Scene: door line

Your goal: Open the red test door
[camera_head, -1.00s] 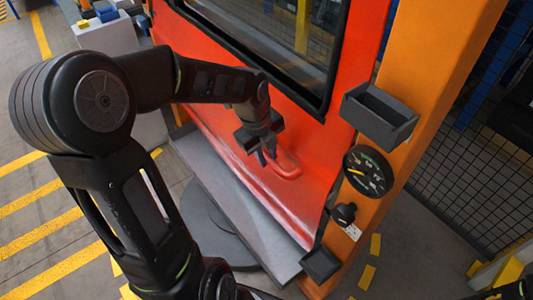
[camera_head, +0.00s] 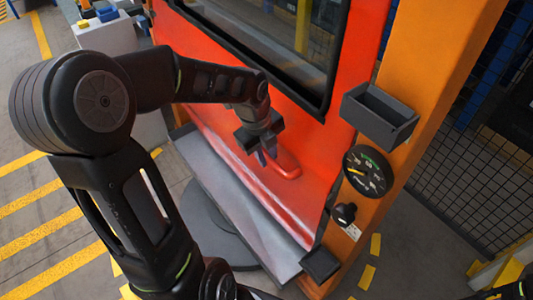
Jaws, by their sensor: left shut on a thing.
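The red test door (camera_head: 215,80) fills the middle of the head view, with a dark-framed window (camera_head: 270,35) in its upper part. Its red handle (camera_head: 288,166) sticks out low on the door face. My left gripper (camera_head: 266,157) is at the handle's left end and is shut on it; the fingers partly hide that end. Only a small piece of my right arm shows at the bottom right corner, and its gripper cannot be made out.
An orange post (camera_head: 425,75) stands right of the door, bearing a dark open box (camera_head: 380,115), a round gauge (camera_head: 367,172) and a black knob (camera_head: 343,214). A grey sill (camera_head: 235,205) runs below the door. A mesh fence (camera_head: 450,180) stands at the right.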

